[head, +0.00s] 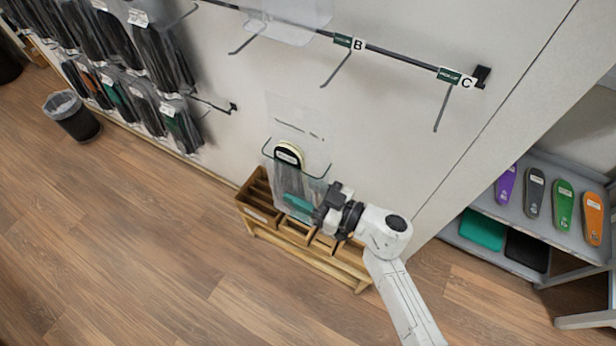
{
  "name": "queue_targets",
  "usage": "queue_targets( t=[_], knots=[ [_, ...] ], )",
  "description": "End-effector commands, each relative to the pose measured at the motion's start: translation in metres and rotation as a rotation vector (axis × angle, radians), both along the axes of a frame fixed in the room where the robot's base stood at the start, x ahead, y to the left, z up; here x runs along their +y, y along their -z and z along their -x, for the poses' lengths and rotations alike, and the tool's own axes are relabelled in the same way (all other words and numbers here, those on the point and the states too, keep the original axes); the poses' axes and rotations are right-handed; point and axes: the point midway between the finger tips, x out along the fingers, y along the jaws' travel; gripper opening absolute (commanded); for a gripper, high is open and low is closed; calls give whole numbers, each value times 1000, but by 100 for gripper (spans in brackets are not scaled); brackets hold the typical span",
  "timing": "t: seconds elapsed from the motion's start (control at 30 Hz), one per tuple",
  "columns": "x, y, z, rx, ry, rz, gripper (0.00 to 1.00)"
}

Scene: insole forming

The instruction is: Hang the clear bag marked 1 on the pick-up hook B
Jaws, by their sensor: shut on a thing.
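A clear bag (309,166) hangs upright in front of the wall, with a dark-and-cream insole top and a teal piece visible in it. Its transparent upper part reaches above the insole and shows a faint slot line. No number can be read on it. My gripper (322,207) is shut on the bag's lower right side. Hook B (337,70) is a thin grey prong under the wall rail, with a green tag and a white B label (358,44). It is bare, and the bag is below it and to its left, apart from it.
Hook C (442,108) is bare on the right. Another prong (243,43) is at left, near a clear sheet or bag (288,18). A wooden compartment rack (262,212) stands below the held bag. Filled bags (160,60) hang at far left. A grey insole shelf (545,215) is at right.

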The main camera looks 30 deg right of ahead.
Motion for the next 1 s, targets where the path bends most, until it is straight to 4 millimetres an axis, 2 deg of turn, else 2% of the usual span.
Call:
queue_targets(
  t=[0.23, 1.0],
  knots=[
    [-4, 1, -3, -4, -1, 2, 19],
    [-38, 6, -28, -4, 1, 2, 19]
  ],
)
